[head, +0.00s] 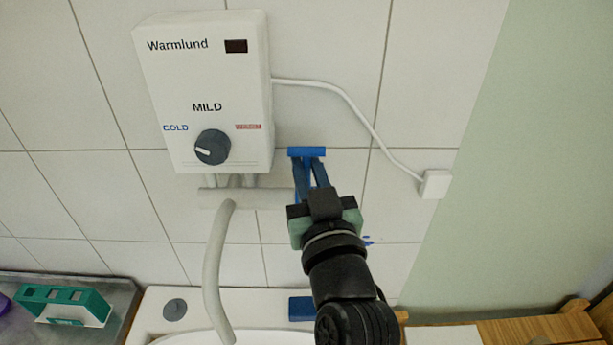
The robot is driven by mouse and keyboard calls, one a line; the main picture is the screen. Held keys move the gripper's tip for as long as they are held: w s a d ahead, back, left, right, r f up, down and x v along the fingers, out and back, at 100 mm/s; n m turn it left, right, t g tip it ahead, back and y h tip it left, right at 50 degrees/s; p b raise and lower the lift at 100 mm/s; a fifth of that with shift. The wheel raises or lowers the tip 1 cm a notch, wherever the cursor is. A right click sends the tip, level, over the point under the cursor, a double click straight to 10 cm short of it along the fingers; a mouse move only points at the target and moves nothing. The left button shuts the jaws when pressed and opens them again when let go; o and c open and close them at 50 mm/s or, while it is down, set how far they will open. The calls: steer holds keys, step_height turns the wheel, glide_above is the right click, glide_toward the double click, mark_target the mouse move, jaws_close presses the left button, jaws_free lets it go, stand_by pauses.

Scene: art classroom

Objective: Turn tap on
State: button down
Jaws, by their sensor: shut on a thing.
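The tap is a pale grey pipe (215,265) under a white water heater box (205,85) on the tiled wall, with a long curved spout reaching down over the sink. A blue tap handle (306,152) is at the right end of its horizontal pipe. My gripper (309,168) reaches up from below, and its fingers are shut on the blue handle. The fingers and gripper body hide part of the handle and the pipe end. No water shows at the spout's end.
A white sink (260,300) lies below. A dark grey dial (212,147) is on the heater. A white cable (340,92) runs right to a wall box (435,184). A teal holder (70,305) stands lower left, and a wooden surface (540,330) is lower right.

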steer(key=t+b, duration=0.1)
steer(key=b, duration=0.3)
steer(key=s+t+b, duration=0.1)
steer(key=b, duration=0.4)
steer(key=shift+s+f+n+t+y, duration=0.3)
steer(key=shift+f+n+y, duration=0.1)
steer(key=shift+r, duration=0.15)
steer(key=c, duration=0.9)
jaws_free()
steer(key=shift+s, duration=0.1)
steer(key=shift+o, duration=0.2)
